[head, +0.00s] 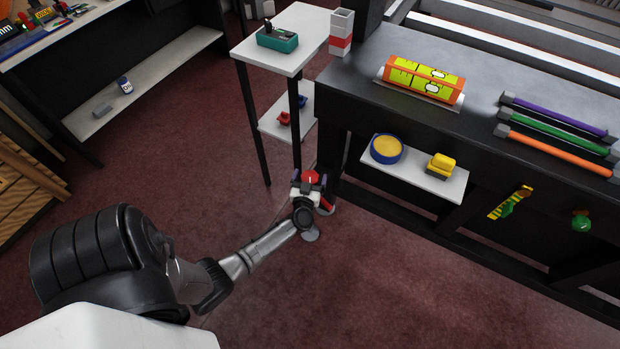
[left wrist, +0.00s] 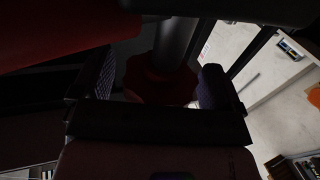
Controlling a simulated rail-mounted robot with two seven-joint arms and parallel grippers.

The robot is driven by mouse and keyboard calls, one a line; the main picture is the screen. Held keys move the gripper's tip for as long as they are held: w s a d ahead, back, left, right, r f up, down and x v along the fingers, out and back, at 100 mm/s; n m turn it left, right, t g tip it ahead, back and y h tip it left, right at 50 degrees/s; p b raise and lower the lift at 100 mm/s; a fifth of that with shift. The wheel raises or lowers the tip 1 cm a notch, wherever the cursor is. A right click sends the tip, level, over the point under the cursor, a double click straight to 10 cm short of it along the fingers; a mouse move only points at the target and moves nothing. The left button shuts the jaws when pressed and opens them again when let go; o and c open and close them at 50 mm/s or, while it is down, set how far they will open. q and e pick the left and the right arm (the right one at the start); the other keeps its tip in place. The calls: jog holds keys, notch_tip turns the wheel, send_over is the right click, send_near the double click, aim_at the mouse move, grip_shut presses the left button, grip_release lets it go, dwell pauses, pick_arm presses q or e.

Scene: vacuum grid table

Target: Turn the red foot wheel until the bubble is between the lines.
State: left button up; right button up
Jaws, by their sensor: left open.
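The orange level (head: 425,80) with yellow-green vials lies on the black table. Pale bubbles (head: 432,88) show in it, right of the middle; I cannot tell exactly how they sit against the dark lines. My left gripper (head: 309,186) is low beside the table's front left leg, near the floor. The red foot wheel (left wrist: 155,85) shows dark and lobed under a grey post in the left wrist view, between the two open, textured finger pads; contact cannot be told. In the head view the gripper mostly hides it. My right gripper is not in view.
A small white side table (head: 290,38) with a green device stands close behind my left gripper. A white shelf (head: 415,172) holds a blue-yellow round tin and a yellow block. Purple, green and orange bars lie on the black table. The red floor in front is clear.

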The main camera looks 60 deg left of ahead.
pick_arm(q)
jog(key=shift+c, duration=0.2)
jog(key=c, duration=0.9)
jog(key=shift+t, duration=0.3)
